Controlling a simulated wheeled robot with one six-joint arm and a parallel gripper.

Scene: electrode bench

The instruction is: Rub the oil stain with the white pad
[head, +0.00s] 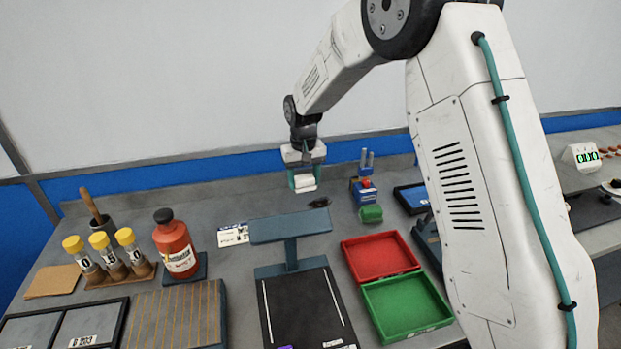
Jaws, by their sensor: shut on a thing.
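My gripper (304,177) is near the back of the bench, left of my large arm link in the head view. It is shut on the white pad (305,184), a small white block between its teal fingers. The oil stain (320,202) is a small dark patch on the grey bench top. It lies just below and to the right of the pad in the picture. The pad appears apart from the stain. Its exact height above the bench is hard to tell.
A grey raised stand (290,226) is in front of the stain. A blue device (364,192) and green block (371,214) stand to its right. Red (354,263) and green (378,323) trays lie nearer. A red bottle (175,242), capped tubes (103,246) and a card (233,235) are left.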

